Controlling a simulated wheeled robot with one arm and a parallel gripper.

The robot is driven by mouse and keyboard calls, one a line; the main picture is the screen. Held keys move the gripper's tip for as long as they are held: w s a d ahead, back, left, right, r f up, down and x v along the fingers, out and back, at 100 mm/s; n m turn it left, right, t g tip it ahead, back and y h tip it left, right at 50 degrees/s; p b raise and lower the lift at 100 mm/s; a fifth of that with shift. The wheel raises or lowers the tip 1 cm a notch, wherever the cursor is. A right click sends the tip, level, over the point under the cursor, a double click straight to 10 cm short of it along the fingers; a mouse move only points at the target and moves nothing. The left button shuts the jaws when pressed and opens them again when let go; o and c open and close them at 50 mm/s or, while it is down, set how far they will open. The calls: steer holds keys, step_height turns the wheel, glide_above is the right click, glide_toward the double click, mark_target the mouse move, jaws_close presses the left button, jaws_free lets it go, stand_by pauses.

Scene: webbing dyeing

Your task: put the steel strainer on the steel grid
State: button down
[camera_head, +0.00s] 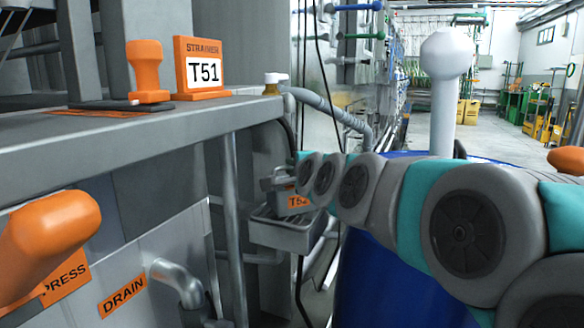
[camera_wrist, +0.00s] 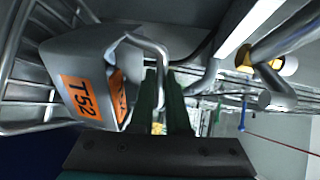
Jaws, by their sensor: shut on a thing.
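The steel strainer is a small grey metal box with a bent handle and an orange T52 label; it shows in the wrist view (camera_wrist: 90,52) and small in the head view (camera_head: 272,184). My gripper (camera_wrist: 166,80) is shut on its handle. In the head view the gripper's fingertips are hard to make out beyond my arm. Steel rods that look like the steel grid (camera_wrist: 28,103) lie at the left of the wrist view, close beside the strainer. I cannot tell whether they touch.
A grey ledge (camera_head: 170,125) at left carries an orange STRAINER T51 sign (camera_head: 203,72) and an orange stamp-like object (camera_head: 147,70). A drain pipe (camera_head: 180,284) projects below. A blue drum (camera_head: 385,285) stands behind my arm.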

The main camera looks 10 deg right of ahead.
steer(key=c, duration=0.9)
jaws_free()
steer(key=shift+r, duration=0.1)
steer(key=s+r, duration=0.2)
steer(key=s, duration=0.9)
steer(key=shift+s+d, duration=0.35)
